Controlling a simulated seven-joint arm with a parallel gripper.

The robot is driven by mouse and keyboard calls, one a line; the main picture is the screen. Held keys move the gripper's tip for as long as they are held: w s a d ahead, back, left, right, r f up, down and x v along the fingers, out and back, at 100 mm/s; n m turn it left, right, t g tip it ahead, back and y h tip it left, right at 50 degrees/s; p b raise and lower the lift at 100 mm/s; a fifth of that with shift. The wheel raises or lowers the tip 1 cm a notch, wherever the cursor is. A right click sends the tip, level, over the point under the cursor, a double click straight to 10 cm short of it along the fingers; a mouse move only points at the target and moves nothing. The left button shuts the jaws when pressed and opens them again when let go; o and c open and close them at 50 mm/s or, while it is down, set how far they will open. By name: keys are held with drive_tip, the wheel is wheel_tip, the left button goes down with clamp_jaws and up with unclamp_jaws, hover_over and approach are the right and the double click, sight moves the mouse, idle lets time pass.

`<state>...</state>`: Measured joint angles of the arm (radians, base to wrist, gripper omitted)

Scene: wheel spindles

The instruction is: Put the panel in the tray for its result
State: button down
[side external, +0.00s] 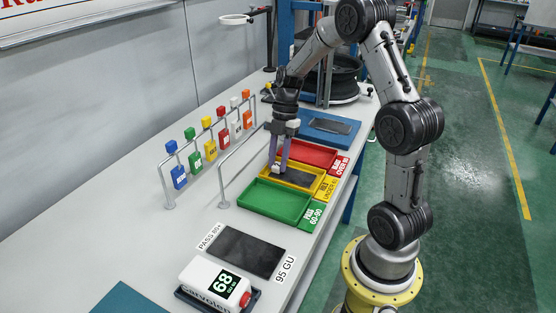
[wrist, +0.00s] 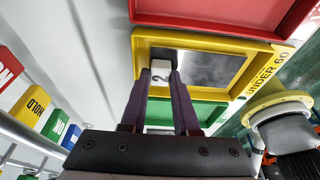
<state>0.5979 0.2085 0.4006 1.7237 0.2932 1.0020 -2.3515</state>
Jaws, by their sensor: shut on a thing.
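The dark panel (side external: 299,179) lies within the outline of the yellow tray (side external: 323,184), labelled "UNDER 60". My gripper (side external: 279,168) points down at the tray's left end, shut on the panel's end. In the wrist view the fingertips (wrist: 162,66) close on a pale tab marked "2" beside the panel's glossy grey face (wrist: 212,66). Whether the panel rests on the tray floor is unclear. The green tray (side external: 277,202), labelled "PASS 60-90", and the red tray (side external: 310,153), labelled "OVER 90", look empty. The gloss meter (side external: 215,284) reads 68.
Another dark panel (side external: 331,126) lies on a blue mat (side external: 311,136) behind the red tray. A dark plate (side external: 244,250) labelled "95 GU" lies in front. A rail with coloured tags (side external: 208,150) and a bare metal rail (side external: 240,163) stand left of the trays.

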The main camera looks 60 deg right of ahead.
drive_tip(key=shift+f, duration=0.15)
drive_tip(key=c, duration=0.9)
unclamp_jaws()
drive_tip(key=shift+r, duration=0.2)
drive_tip(key=v, duration=1.1)
wheel_tip(320, 180, up, 4)
drive_tip(key=m+h, duration=0.1)
drive_tip(key=m, duration=0.2)
hover_over(280, 175)
drive_tip(key=shift+s+a+m+t+h, duration=0.4)
drive_tip(key=shift+s+a+m+t, duration=0.55)
drive_tip(key=shift+s+a+m, duration=1.5)
drive_tip(key=shift+s+a+m+t+h, duration=0.4)
drive_tip(key=shift+s+a+m+t, duration=0.5)
drive_tip(key=shift+s+a+m, duration=1.5)
drive_tip(key=shift+s+a+m+t+h, duration=0.4)
drive_tip(key=shift+s+a+m+t, duration=0.55)
drive_tip(key=shift+s+a+m, duration=1.45)
